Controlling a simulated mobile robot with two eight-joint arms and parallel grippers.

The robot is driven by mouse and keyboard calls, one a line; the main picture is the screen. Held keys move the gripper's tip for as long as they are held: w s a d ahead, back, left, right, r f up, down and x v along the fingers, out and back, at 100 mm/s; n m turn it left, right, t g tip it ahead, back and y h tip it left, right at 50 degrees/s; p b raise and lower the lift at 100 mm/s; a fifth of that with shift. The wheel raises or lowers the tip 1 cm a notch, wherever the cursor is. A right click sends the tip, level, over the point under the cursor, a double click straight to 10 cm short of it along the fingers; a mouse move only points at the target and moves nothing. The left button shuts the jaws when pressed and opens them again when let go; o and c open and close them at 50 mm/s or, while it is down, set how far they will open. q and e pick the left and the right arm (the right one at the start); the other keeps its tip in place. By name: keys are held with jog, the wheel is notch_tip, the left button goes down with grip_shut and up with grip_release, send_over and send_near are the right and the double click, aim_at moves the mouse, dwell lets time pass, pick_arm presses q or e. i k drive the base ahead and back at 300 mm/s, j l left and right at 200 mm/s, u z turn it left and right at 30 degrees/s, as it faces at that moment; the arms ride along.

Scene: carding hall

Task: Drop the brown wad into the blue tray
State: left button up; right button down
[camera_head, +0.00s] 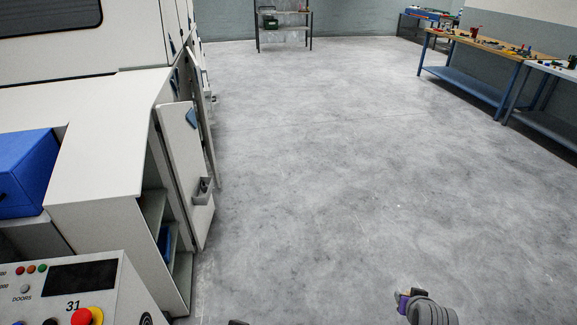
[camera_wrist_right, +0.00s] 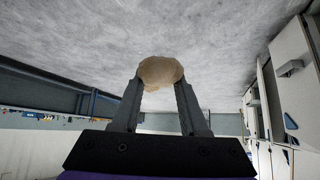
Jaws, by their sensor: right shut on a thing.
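The brown wad (camera_wrist_right: 160,72) is a pale tan, rounded lump in the right wrist view. My right gripper (camera_wrist_right: 160,88) is shut on it, one dark finger on each side, with the wad at the fingertips. In the head view part of my right arm (camera_head: 428,308) shows at the bottom right, over the floor; the wad cannot be made out there. I cannot pick out the blue tray for certain. A blue object (camera_head: 430,13) lies on the far bench at the back right. My left gripper cannot be made out.
A white machine (camera_head: 100,130) with open doors (camera_head: 185,165) and a blue box (camera_head: 25,172) stands at left. A control panel (camera_head: 70,290) is at the lower left. Benches (camera_head: 490,42) with small items line the right. A shelf rack (camera_head: 284,25) stands behind. The middle floor is clear.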

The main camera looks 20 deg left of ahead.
aim_at(163, 251)
jog(key=i+u, duration=0.2)
jog(key=u, duration=0.3)
jog(key=i+l+u, duration=0.1)
jog(key=i+u, duration=0.15)
jog(key=u, duration=0.25)
jog(key=i+l+u, duration=0.15)
jog(key=u, duration=0.35)
jog(key=i+l+u, duration=0.2)
jog(key=u, duration=0.3)
jog(key=i+l+u, duration=0.1)
jog(key=l+u, duration=0.25)
jog(key=u, duration=0.15)
jog(key=i+l+u, duration=0.15)
jog(key=l+u, duration=0.3)
jog(key=i+l+u, duration=0.15)
jog(key=u, duration=0.3)
jog(key=l+u, duration=0.4)
jog(key=l, duration=0.45)
jog(key=i, duration=0.05)
